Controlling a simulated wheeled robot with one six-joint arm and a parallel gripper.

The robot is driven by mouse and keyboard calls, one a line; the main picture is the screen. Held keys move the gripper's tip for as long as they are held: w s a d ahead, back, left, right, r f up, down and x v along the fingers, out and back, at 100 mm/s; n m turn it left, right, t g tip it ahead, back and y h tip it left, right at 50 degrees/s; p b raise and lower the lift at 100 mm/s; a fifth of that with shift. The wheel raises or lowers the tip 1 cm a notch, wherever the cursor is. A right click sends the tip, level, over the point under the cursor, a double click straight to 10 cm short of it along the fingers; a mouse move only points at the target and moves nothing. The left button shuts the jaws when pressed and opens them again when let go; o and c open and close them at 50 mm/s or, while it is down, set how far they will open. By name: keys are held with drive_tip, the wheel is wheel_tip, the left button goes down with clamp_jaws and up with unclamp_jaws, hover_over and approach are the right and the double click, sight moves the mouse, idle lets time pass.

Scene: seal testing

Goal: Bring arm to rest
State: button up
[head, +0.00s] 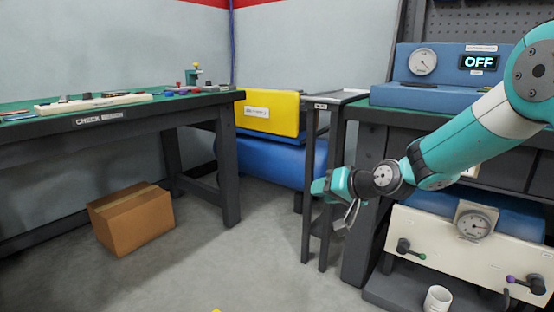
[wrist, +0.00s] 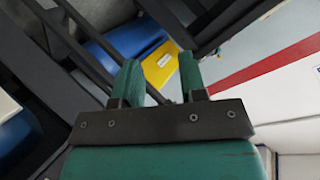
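My arm, teal and white, reaches in from the right in the head view. My gripper (head: 325,188) is held in the air in front of the narrow dark stand, pointing left. In the wrist view my gripper (wrist: 159,72) has its two teal fingers apart with nothing held between them.
A dark bench (head: 180,106) stands at left, with a cardboard box (head: 132,218) beneath. A yellow unit (head: 270,112) sits over a blue tank (head: 262,162). A blue gauge unit (head: 430,88) reads OFF. A cream panel (head: 428,236) and white mug (head: 437,298) are lower right.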

drive_tip(key=s+a+r+n+g+h+p, duration=0.1)
drive_tip(key=s+r+n+g, duration=0.2)
drive_tip(key=s, duration=0.6)
drive_tip(key=s+r+n+g+p, duration=0.15)
drive_tip(key=s+r, duration=0.25)
drive_tip(key=s, duration=0.5)
drive_tip(key=s+d+r+n+g+h, duration=0.1)
drive_tip(key=s+d+g, duration=0.1)
drive_tip(key=s, duration=0.8)
drive_tip(key=s+d+n+g+h, duration=0.2)
drive_tip(key=s+g, duration=0.1)
drive_tip(key=s, duration=0.7)
wheel_tip(320, 180, up, 38)
drive_tip(key=p, duration=3.8)
drive_tip(key=shift+s+d+p, duration=0.15)
drive_tip(key=shift+s+p, duration=0.2)
